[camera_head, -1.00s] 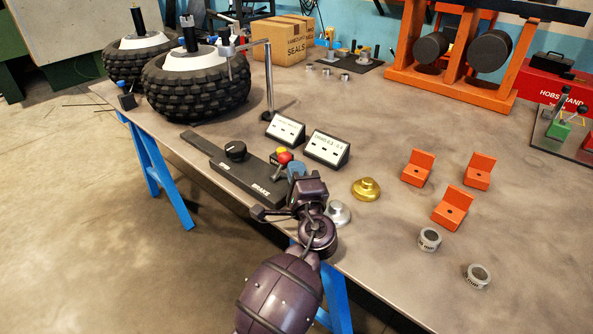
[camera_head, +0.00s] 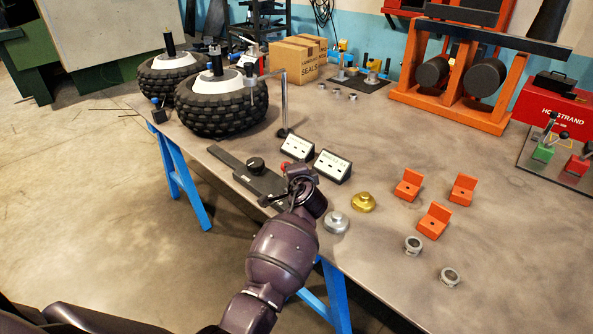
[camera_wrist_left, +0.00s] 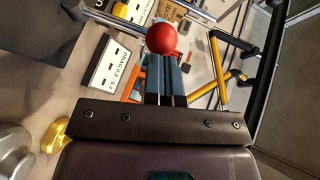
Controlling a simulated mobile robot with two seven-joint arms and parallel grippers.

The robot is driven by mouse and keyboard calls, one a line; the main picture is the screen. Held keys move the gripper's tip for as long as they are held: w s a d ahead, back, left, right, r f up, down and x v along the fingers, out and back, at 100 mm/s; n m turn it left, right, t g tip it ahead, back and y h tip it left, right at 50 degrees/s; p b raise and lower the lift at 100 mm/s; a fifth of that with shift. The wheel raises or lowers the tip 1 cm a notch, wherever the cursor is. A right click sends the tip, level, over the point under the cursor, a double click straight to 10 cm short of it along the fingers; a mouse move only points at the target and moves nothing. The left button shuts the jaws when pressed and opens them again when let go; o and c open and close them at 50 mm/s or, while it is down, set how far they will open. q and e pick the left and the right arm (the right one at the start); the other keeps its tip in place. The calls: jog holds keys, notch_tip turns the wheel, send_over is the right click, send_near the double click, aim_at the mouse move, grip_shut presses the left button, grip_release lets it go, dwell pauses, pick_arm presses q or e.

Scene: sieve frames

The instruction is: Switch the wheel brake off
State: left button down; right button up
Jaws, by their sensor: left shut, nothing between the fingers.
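The brake panel (camera_head: 228,162) is a long dark plate and box with a black round knob (camera_head: 256,164), lying along the table's near left edge. In the left wrist view the red ball (camera_wrist_left: 162,38) sits at the tips of my left gripper's shut fingers (camera_wrist_left: 165,62). Nothing is held between them. I cannot tell whether the fingertips touch the ball. The BRAKE lettering is hidden by my arm. My right gripper is not in view.
Two white label stands (camera_head: 333,167) are just beyond the panel. A silver knob (camera_head: 336,222) and a brass knob (camera_head: 362,202) stand right of my gripper. Orange brackets (camera_head: 433,220) are farther right. Knobby tyres (camera_head: 222,108) are at the back left.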

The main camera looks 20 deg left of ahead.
pick_arm(q)
jog(key=a+p, duration=0.1)
jog(key=a+n+g+h+p, duration=0.1)
jog(key=w+r+h+p, duration=0.1)
jog(key=p, duration=0.1)
jog(key=shift+a+g, duration=0.4)
jog(key=shift+w+a+f+p, duration=0.2)
jog(key=shift+a+p, duration=0.3)
jog(key=shift+a, duration=0.05)
jog(key=shift+a, duration=0.1)
jog(key=shift+r, duration=0.15)
